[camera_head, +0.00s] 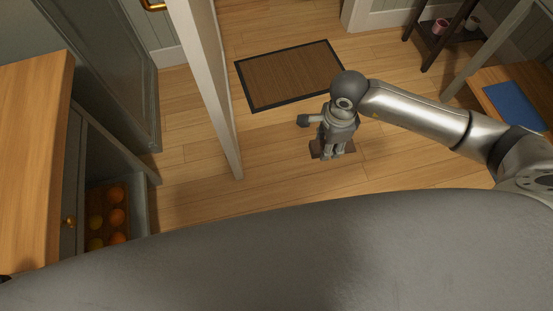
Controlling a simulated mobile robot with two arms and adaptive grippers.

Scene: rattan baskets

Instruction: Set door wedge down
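A small dark brown piece, which looks like the door wedge (346,152), shows directly behind and around the fingertips of my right gripper (331,156). My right arm comes in from the right and the gripper points down toward the wood floor. The gripper covers the middle of the wedge. I cannot tell whether the fingers are closed on it or whether it touches the floor. My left gripper is not in view.
A white door (205,85) stands open left of the gripper. A brown doormat (290,75) lies beyond it. At left are a wooden counter (35,150) and an open drawer with several orange and yellow round items (116,217). A shelf with cups (440,35) stands at the back right.

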